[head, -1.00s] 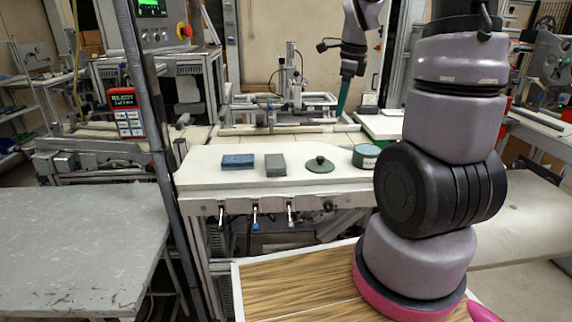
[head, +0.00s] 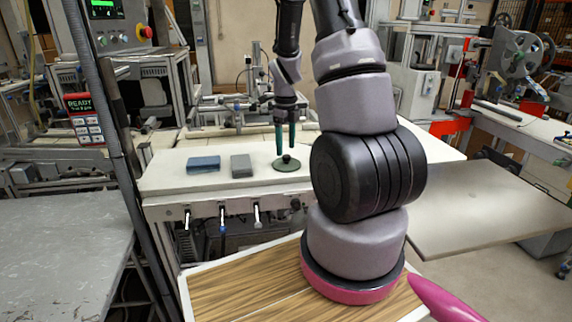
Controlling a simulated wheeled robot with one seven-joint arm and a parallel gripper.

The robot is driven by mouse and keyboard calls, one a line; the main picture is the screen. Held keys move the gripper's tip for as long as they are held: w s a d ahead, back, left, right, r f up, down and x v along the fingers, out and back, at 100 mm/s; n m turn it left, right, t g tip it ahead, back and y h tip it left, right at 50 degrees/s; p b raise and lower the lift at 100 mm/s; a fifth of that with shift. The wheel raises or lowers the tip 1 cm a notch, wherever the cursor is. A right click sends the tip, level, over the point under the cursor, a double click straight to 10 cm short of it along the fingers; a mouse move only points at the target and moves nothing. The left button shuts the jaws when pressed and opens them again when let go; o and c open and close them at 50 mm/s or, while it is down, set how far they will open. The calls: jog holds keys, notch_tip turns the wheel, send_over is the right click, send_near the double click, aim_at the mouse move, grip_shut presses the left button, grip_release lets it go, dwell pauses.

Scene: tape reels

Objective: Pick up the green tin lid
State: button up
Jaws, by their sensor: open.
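The green tin lid (head: 280,165) is a flat round disc with a dark knob on top. It lies on the pale worktop (head: 165,183), to the right of two small blocks. My gripper (head: 286,150) has green fingers pointing straight down, one on each side above the knob. The fingers are apart and hold nothing. Whether the fingertips touch the knob or lid cannot be told. The green tin seen earlier is hidden behind my arm.
A blue block (head: 203,164) and a grey block (head: 241,166) lie left of the lid. Levers hang under the worktop's front edge. A metal fixture stands behind the worktop. A grey table (head: 60,255) is at the left.

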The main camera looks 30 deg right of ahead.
aim_at(287, 155)
notch_tip(287, 155, down, 3)
jog(key=shift+s+d+f, duration=0.1)
jog(key=shift+s, duration=0.05)
grip_shut()
